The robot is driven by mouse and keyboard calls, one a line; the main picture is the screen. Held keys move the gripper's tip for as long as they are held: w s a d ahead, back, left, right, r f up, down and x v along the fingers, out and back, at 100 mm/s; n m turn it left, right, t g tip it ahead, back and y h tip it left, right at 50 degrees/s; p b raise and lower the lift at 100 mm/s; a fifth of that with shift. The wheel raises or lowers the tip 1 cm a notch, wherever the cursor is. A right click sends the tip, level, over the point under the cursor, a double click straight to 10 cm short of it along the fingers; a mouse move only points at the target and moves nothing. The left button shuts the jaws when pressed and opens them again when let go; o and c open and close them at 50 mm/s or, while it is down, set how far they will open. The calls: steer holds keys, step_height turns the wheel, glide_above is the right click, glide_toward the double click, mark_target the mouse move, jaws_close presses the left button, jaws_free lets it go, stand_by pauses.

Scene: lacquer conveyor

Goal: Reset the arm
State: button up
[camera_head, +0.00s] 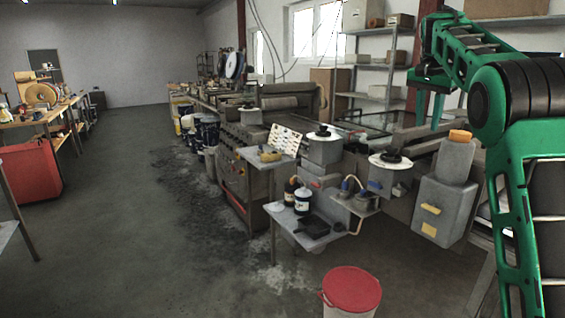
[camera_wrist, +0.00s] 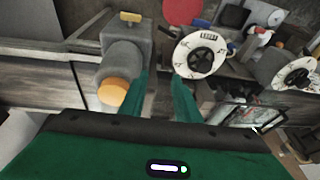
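My green arm is raised at the right of the head view, bent at its dark-ringed joint. My gripper (camera_head: 437,122) hangs at its far end, pointing down, in front of the shelves. In the wrist view my gripper (camera_wrist: 160,80) shows two green fingers standing apart, with nothing visible between them. Beyond the fingers lie the grey machine housing with an orange cap (camera_wrist: 113,92) and a white round dial plate with a black handwheel (camera_wrist: 200,52). The gripper appears apart from them.
A long conveyor machine (camera_head: 245,160) runs along the right. A red-lidded bucket (camera_head: 351,290) stands on the floor in front. A grey housing (camera_head: 444,200) stands close to my arm. A red bin (camera_head: 30,172) is at the left. The floor (camera_head: 130,220) between is clear.

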steer(key=s+d+f+n, duration=0.1)
steer(key=s+d+f, duration=0.15)
steer(key=s, duration=0.55)
steer(key=s+d+f+g+y, duration=0.1)
steer(key=s+f, duration=0.2)
steer(key=s, duration=0.5)
steer(key=s+d+f+n, duration=0.1)
steer(key=s+f, duration=0.2)
steer(key=s, duration=0.5)
steer(key=s+a+f+n, duration=0.1)
steer(key=s+a+f, duration=0.1)
steer(key=s+f, duration=0.4)
steer(key=s+a+f+n+g+y, duration=0.1)
steer(key=s+a+f, duration=0.2)
steer(key=s, duration=1)
steer(key=s+a+f+n, duration=0.1)
steer(key=s+a+f, duration=0.1)
steer(key=s+f, duration=0.7)
steer(key=shift+s+a+g, duration=0.15)
steer(key=shift+s+g, duration=0.1)
steer(key=shift+g, duration=0.05)
